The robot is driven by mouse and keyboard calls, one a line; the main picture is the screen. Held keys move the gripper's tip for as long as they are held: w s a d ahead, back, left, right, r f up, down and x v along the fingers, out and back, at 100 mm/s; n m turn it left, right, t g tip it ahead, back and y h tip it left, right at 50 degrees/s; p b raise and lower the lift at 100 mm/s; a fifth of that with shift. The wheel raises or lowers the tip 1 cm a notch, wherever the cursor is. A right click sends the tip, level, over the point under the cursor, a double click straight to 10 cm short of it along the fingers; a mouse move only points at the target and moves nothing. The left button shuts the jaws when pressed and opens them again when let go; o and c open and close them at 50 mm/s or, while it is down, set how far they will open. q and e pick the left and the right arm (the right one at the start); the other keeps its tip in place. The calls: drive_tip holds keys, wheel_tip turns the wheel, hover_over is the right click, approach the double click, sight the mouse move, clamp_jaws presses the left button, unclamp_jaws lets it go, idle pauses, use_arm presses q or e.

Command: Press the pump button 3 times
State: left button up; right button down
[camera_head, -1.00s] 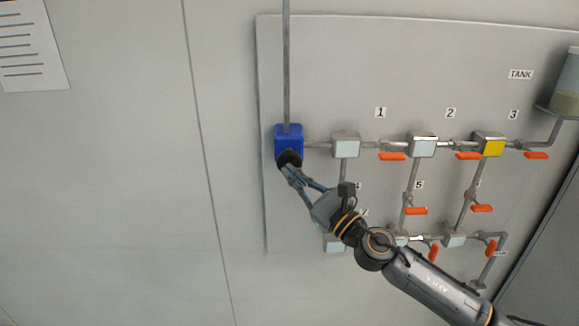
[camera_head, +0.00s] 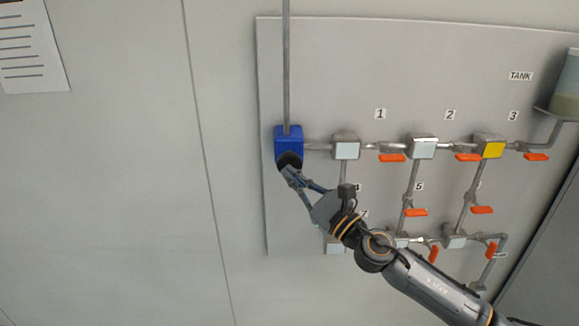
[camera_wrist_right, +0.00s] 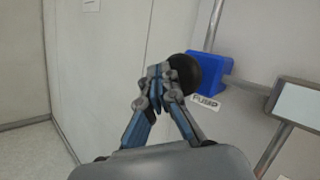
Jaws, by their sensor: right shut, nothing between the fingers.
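The pump is a blue box (camera_head: 288,140) on the left of the wall panel, with a round black button (camera_head: 289,160) on its front. In the right wrist view the blue box (camera_wrist_right: 217,64) has a PUMP label (camera_wrist_right: 206,103) beside it, and the black button (camera_wrist_right: 186,72) is partly behind my fingertips. My right gripper (camera_head: 288,172) is shut and empty, its tips at the lower edge of the button. In the right wrist view the gripper (camera_wrist_right: 157,85) overlaps the button's left side; I cannot tell whether it touches. My left gripper is not in view.
Right of the pump, pipes join several boxes, one with a yellow face (camera_head: 493,148), and several orange valve handles (camera_head: 392,157). A tank (camera_head: 566,85) is at the far right. The wall left of the panel is bare except for a paper sheet (camera_head: 32,45).

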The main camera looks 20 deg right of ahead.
sight(293, 166)
drive_tip(key=shift+w, duration=0.1)
idle(0.3)
drive_tip(key=shift+w+d, duration=0.15)
drive_tip(key=shift+w, duration=0.2)
drive_tip(key=shift+w+d+r+b, duration=0.1)
drive_tip(key=shift+w+d+b, duration=0.15)
drive_tip(key=shift+w, duration=0.3)
drive_tip(key=shift+w+d+f+b, duration=0.1)
drive_tip(key=shift+w+b, duration=0.15)
drive_tip(key=shift+w, duration=0.25)
drive_tip(key=shift+w+d+r+b, duration=0.1)
drive_tip(key=shift+w+d+b, duration=0.15)
drive_tip(key=shift+w, duration=0.3)
idle(1.6)
drive_tip(key=shift+s+a, duration=0.1)
drive_tip(key=shift+s, duration=0.05)
drive_tip(key=shift+s+a+f+p, duration=0.1)
drive_tip(key=shift+s+a+p, duration=0.15)
drive_tip(key=shift+s, duration=0.35)
drive_tip(key=shift+s+a+f+p, duration=0.15)
drive_tip(key=shift+s+p, duration=0.1)
drive_tip(key=shift+s, duration=0.3)
drive_tip(key=shift+s+a+r+p, duration=0.1)
drive_tip(key=shift+s+a+p, duration=0.15)
drive_tip(key=shift+s, duration=0.35)
drive_tip(key=shift+s, duration=0.1)
